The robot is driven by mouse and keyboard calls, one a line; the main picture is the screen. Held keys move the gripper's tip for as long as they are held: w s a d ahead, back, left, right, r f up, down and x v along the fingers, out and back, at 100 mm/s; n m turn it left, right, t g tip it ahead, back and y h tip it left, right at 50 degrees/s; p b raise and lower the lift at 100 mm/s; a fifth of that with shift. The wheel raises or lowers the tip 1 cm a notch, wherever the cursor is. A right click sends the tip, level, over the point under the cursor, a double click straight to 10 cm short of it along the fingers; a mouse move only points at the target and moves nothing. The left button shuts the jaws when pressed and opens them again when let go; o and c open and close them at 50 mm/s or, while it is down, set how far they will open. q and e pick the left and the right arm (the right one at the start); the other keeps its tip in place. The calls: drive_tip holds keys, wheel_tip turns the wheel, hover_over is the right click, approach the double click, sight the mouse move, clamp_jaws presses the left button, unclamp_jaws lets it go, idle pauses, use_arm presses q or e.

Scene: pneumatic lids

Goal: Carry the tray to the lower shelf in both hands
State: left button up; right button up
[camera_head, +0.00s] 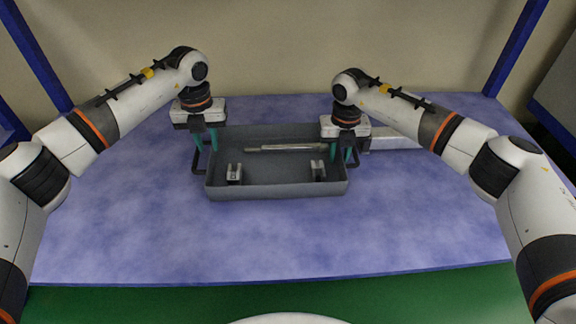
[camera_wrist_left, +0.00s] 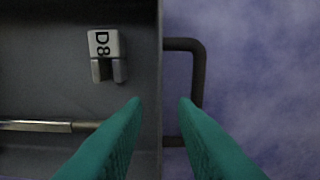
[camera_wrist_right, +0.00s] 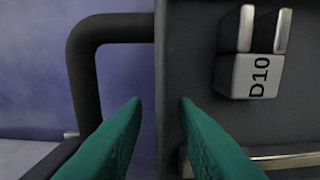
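The grey tray (camera_head: 276,191) lies on a mottled blue surface, with a dark loop handle at each end; the left handle (camera_wrist_left: 200,75) and right handle (camera_wrist_right: 80,75) show in the wrist views. My left gripper (camera_head: 205,148) points down at the tray's left end. It is open, its green fingers to either side of the end wall's rim. My right gripper (camera_head: 343,154) is likewise open over the right end wall, one finger at the handle's loop. I cannot tell how deep the fingertips reach. No separate lower shelf is recognisable.
In the tray lie a metal rod (camera_head: 288,148), a block marked D8 (camera_wrist_left: 104,44) and a block marked D10 (camera_wrist_right: 257,76). Blue posts (camera_head: 515,45) rise at the back corners. The surface in front is clear.

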drive_tip(key=shift+r, duration=0.25)
use_arm(q)
wheel_tip(320, 180, up, 7)
use_arm(e)
wheel_tip(320, 180, up, 12)
drive_tip(key=shift+f, duration=0.25)
use_arm(q)
drive_tip(key=shift+s+f, duration=0.1)
use_arm(e)
drive_tip(key=shift+f, duration=0.1)
